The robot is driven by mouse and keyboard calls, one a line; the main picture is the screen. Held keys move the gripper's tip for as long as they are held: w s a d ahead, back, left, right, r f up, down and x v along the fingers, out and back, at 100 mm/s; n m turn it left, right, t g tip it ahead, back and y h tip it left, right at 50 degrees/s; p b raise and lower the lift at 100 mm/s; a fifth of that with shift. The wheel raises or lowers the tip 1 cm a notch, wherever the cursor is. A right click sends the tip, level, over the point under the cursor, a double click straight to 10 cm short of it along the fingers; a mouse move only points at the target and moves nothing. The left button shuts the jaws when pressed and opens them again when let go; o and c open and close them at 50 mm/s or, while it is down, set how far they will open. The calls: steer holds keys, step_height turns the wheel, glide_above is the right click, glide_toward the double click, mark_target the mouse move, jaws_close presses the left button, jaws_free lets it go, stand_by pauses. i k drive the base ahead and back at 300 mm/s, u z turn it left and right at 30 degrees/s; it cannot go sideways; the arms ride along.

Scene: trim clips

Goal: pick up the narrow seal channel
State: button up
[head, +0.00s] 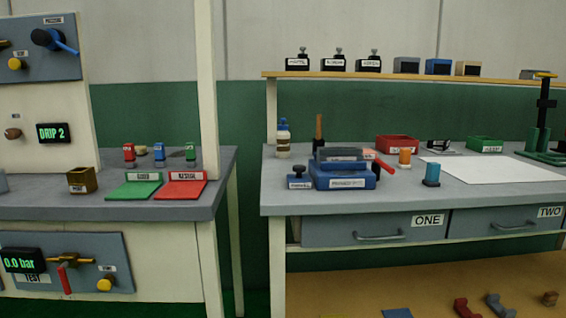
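I cannot make out for sure which thing is the narrow seal channel; no readable label names it. On the tan lower surface under the right bench lie a red bracket-like piece (466,308), a grey-blue bracket-like piece (499,306), a small brown piece (549,299) and a flat blue piece (397,313), partly cut off by the bottom edge. They are too small to tell their profiles. My gripper is not in view.
The right bench carries a blue fixture (342,180), orange (405,157) and blue (432,175) cylinders, a white sheet (491,169), red (397,144) and green (486,145) trays. Drawers ONE (373,229) and TWO (506,219) are shut. A gap separates the left bench (55,204).

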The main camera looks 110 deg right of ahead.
mark_target(324, 154)
steer(key=i, duration=0.4)
steer(key=z, duration=2.65)
